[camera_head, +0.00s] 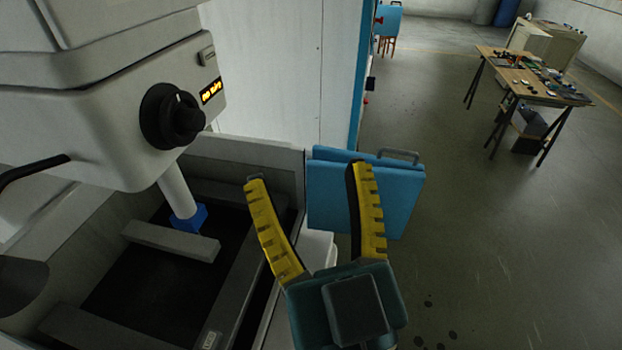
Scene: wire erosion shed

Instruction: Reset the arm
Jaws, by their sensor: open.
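My gripper (312,188) shows in the head view at the lower middle. Its two yellow ridged fingers are spread wide apart, and nothing is between them. The dark teal palm is at the bottom of the picture. The gripper is in front of the right edge of the machine's tank and overlaps a blue panel with a handle (400,195). I cannot tell how far it is from either.
The erosion machine's head (90,110), with a black knob (172,116) and lit display, fills the left above a dark tank (150,285). A cluttered workbench (530,78) stands at the far right. The floor (500,240) on the right is mostly clear, with dark spots.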

